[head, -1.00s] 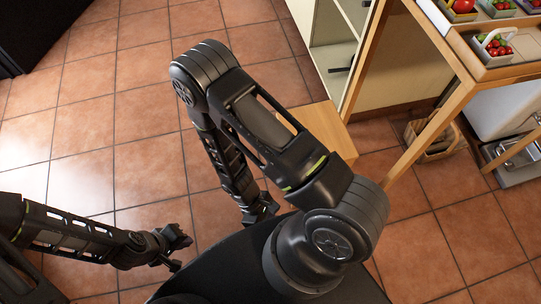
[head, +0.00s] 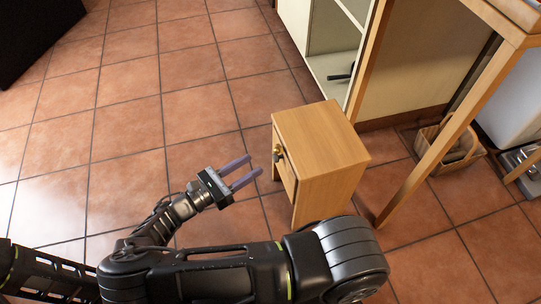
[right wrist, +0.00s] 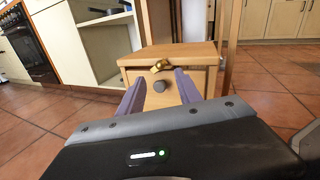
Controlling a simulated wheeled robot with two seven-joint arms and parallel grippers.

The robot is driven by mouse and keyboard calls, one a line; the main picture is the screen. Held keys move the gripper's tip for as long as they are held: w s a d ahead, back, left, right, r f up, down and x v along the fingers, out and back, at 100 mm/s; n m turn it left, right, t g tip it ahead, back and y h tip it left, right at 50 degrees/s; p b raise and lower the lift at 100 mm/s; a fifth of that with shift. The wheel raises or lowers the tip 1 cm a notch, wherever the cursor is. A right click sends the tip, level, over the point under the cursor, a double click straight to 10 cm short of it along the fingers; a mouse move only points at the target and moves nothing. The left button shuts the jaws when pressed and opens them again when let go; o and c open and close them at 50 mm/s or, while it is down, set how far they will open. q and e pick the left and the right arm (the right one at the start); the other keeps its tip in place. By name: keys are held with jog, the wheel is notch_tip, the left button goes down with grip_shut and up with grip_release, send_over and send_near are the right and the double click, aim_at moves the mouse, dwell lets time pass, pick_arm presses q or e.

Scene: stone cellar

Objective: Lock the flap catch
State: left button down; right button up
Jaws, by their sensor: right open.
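A small wooden cabinet (head: 335,142) stands on the floor, its flap front (head: 285,170) turned towards my right gripper (head: 254,164). The flap looks shut. A brass catch (head: 279,152) sits near the front's top edge; in the right wrist view the catch (right wrist: 160,65) shows above a round grey knob (right wrist: 159,87). Whether the catch is locked I cannot tell. My right gripper is open and empty, its two purple fingers pointing at the front, a short way off it. In the right wrist view the fingers flank the knob. My left gripper is out of view.
An open cream shelf unit (head: 325,52) stands behind the cabinet. A wooden table leg (head: 436,150) rises to its right, with a basket (head: 450,147) on the floor beyond. The tiled floor (head: 130,110) left of the cabinet is clear.

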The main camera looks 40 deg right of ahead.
aim_at(277, 151)
jog(key=d+b, duration=0.2)
jog(key=d, duration=0.6)
jog(key=shift+c, duration=0.4)
jog(key=shift+a, duration=0.1)
grip_shut()
